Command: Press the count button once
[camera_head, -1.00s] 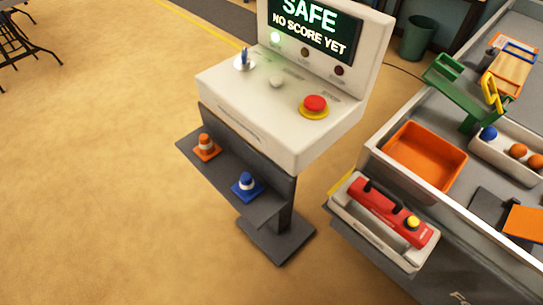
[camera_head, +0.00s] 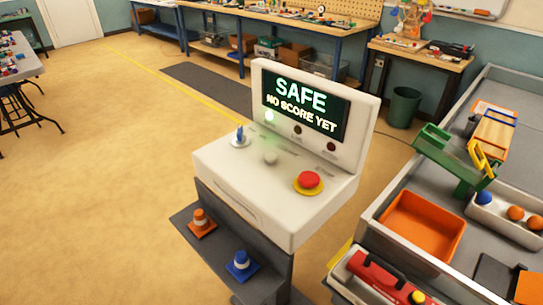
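A white control console (camera_head: 262,206) stands on a dark pedestal in the middle of the head view. Its sloped top carries a pale round button (camera_head: 270,158) in the middle, a large red button with a yellow ring (camera_head: 308,181) at the right, and a blue key-like switch (camera_head: 240,137) at the left. The labels beside them are too small to read. The screen (camera_head: 305,101) reads "SAFE" and "NO SCORE YET". Below it a green lamp (camera_head: 269,116) is lit and two dark red lamps look unlit. Neither of my grippers is in view.
A walled table (camera_head: 399,180) with an orange bin (camera_head: 420,226) stands close on the right. The floor left of the console is clear.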

